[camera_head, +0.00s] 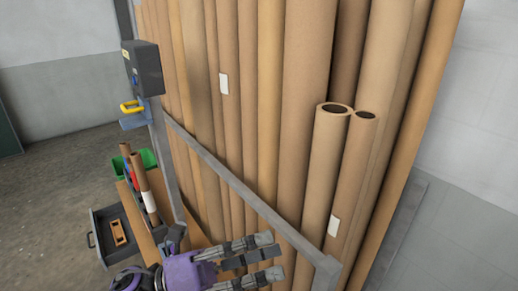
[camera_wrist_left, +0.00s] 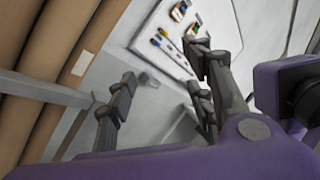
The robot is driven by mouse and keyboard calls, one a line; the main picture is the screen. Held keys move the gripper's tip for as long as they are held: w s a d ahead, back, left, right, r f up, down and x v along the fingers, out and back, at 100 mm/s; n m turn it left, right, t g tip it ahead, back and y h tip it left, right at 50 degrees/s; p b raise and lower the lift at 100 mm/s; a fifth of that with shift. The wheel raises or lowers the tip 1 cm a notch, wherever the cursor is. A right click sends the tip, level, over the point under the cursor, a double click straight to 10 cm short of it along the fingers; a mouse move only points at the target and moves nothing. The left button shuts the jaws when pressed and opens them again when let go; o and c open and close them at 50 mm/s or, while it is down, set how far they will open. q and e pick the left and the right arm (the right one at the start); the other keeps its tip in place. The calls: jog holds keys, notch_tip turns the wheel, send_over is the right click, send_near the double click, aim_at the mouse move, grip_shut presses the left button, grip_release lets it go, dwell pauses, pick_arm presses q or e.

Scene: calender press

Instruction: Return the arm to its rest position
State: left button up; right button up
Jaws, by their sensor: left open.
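My left gripper (camera_head: 272,258) shows at the bottom of the head view, purple with grey fingers. Its fingers point right and are spread apart with nothing between them. It stands in front of the metal rail (camera_head: 250,200) and the brown cardboard tubes. In the left wrist view the same gripper (camera_wrist_left: 165,80) shows spread grey fingers around empty space. My right gripper is in neither view.
Tall cardboard tubes (camera_head: 305,90) lean in a row behind the rail. Below are a green bin (camera_head: 148,159) and an open grey drawer (camera_head: 98,238). The left floor is clear. A white board (camera_wrist_left: 150,40) shows in the wrist view.

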pick_arm(q)
jog(key=w+a+f+n+t+y, duration=0.6)
jog(key=n+t, duration=0.6)
jog(key=n, duration=0.5)
jog(key=s+a+f+n+t+y+p, duration=0.1)
jog(key=s+a+f+n+y, duration=0.1)
jog(key=a+f+n+y, duration=0.45)
jog(key=s+a+f+n+y, duration=0.2)
jog(key=a+f+n+y, duration=0.2)
jog(key=f+n, duration=0.5)
jog(key=s+a+f+n+g+y, duration=0.2)
jog(key=s+f+n+g, duration=0.1)
jog(key=s+f, duration=0.6)
jog(key=s+a+f+n+g+y+p, duration=0.1)
jog(key=s+f+n+g, duration=0.3)
jog(key=s+f, duration=0.6)
jog(key=shift+s+a+f+n+y, duration=0.15)
jog(key=shift+s+a+n+y, duration=0.35)
jog(key=shift+n, duration=0.75)
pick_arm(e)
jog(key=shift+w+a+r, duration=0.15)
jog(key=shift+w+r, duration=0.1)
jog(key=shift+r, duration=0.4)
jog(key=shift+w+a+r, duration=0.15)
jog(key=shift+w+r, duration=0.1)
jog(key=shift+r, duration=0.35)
